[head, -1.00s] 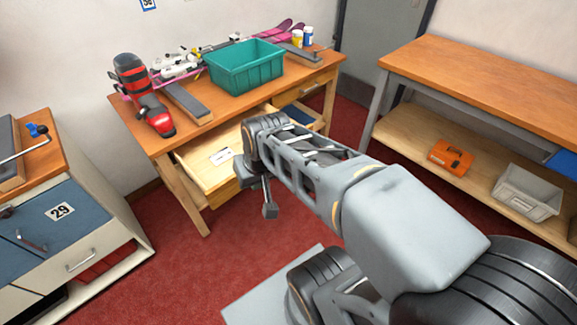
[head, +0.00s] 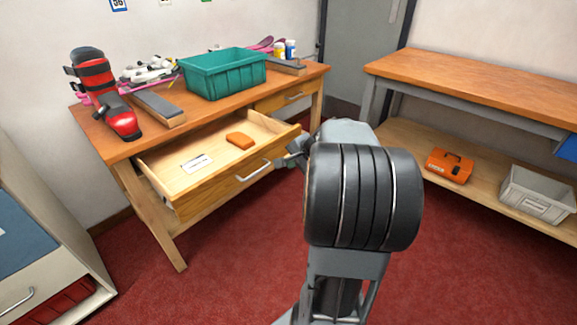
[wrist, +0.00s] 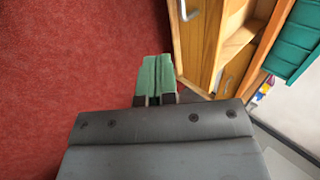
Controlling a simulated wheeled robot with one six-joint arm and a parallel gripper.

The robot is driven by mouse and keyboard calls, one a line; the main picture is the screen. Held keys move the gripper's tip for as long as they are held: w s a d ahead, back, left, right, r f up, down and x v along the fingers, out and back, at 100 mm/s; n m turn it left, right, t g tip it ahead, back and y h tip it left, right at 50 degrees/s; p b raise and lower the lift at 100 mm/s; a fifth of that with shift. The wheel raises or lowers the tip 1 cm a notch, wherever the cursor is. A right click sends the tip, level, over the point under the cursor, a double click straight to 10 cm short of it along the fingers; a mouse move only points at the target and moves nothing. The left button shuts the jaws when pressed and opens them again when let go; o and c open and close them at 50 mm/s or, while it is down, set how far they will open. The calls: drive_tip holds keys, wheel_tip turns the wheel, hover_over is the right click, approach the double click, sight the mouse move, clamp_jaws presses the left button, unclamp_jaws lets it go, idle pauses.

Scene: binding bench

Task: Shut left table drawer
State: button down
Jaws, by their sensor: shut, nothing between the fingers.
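The left table drawer (head: 232,188) is pulled out of the wooden table (head: 122,146), with a metal handle (head: 254,172) on its front. An orange block (head: 240,140) and a white card (head: 197,162) lie inside. My gripper is partly hidden behind my arm in the head view, near the right end of the drawer front. In the wrist view my gripper (wrist: 158,66) shows its green fingertips together and empty, beside the wooden drawer front (wrist: 198,45) and its handle (wrist: 189,9). I see a gap between them there.
The right drawer (head: 272,103) looks shut. A teal crate (head: 222,77), a red ski boot (head: 100,95) and a grey-topped block (head: 158,108) stand on the table. A bench (head: 470,90) stands at right, a cabinet (head: 58,262) at left. Red floor is open before the drawer.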

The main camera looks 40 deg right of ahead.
drive_tip(key=w+r+b+x, duration=0.1)
drive_tip(key=b+x, duration=0.1)
drive_tip(key=x, duration=0.8)
drive_tip(key=shift+w+a, duration=0.3)
drive_tip(key=shift+w, duration=0.35)
drive_tip(key=shift+r, duration=0.1)
